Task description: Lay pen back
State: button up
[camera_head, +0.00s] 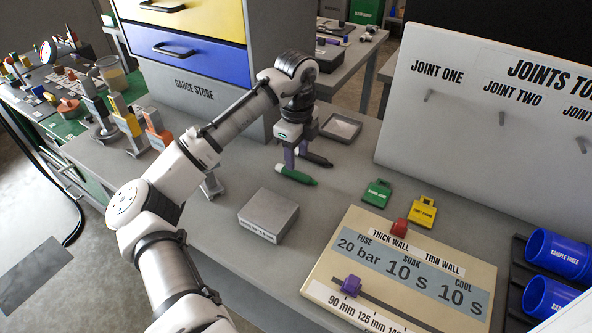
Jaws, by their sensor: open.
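A green pen (298,176) lies on the grey bench top in the middle of the view. A black pen (317,159) lies just behind it, roughly parallel. My gripper (296,161) points down over the two pens with its fingers apart. Its near finger comes down at the green pen's left half and hides a little of it. The other finger is by the black pen's left end. I cannot tell whether either finger touches a pen. A shallow grey tray (326,131) sits just behind the pens.
A grey block (268,215) stands in front of the pens. Green (377,193) and yellow (424,211) tags and a control panel (338,262) are to the right. The upright joints board (450,135) bounds the back right. Drawers (195,75) stand behind my arm.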

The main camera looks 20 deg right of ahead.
aim_at(297, 171)
notch_tip(297, 171, up, 9)
jog(key=shift+w+d, duration=0.1)
jog(key=shift+d, duration=0.05)
